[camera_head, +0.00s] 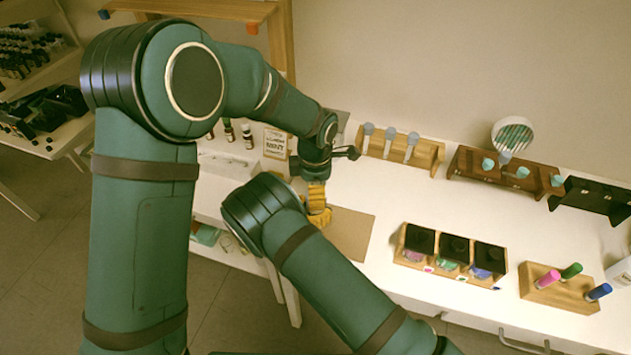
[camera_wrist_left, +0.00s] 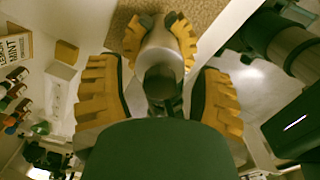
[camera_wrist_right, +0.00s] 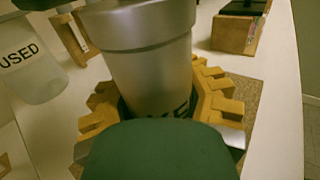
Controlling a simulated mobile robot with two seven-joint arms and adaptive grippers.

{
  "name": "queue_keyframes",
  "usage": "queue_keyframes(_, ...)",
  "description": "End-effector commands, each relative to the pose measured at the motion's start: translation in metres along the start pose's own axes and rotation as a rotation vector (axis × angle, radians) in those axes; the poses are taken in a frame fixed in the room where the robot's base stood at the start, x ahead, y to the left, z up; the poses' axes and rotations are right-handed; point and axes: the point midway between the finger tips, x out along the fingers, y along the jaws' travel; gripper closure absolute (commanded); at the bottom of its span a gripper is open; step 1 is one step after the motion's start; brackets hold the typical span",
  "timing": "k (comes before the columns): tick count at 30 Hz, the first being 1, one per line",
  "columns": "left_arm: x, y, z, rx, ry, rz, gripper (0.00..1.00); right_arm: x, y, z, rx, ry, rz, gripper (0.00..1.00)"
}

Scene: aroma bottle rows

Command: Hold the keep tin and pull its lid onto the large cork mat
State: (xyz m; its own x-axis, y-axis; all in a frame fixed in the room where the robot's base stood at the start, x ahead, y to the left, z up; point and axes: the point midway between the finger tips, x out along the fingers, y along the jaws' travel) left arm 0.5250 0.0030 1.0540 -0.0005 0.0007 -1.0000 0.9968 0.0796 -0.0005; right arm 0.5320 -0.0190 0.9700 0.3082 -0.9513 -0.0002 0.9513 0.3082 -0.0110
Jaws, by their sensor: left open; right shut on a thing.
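The keep tin is a silver-grey cylinder, seen in the left wrist view (camera_wrist_left: 163,50) and the right wrist view (camera_wrist_right: 150,70). Its wider lid (camera_wrist_right: 135,28) sits on it; dark lettering lower down is partly hidden.
A clear container marked USED (camera_wrist_right: 38,70) stands near the tin. A lemon mint card (camera_head: 275,143) and small bottles (camera_head: 247,135) stand to the left. A wooden box with black compartments (camera_head: 449,259) and a marker block (camera_head: 560,292) stand to the right.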

Motion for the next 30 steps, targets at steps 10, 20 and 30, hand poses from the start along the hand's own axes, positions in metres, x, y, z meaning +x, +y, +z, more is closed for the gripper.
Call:
queue_keyframes(10,0.0005,0.0000,0.0002,0.000,-0.001,0.000,0.60,0.0000,-0.0001,-0.0004,-0.001,0.001,0.000,1.00)
queue_keyframes(20,0.0005,0.0000,0.0003,0.000,-0.001,0.000,1.00,-0.0001,-0.0001,-0.0004,-0.001,0.001,0.000,1.00)
queue_keyframes(30,0.0004,0.0001,0.0003,0.000,-0.001,0.000,1.00,-0.0001,-0.0001,-0.0004,-0.001,0.001,0.000,1.00)
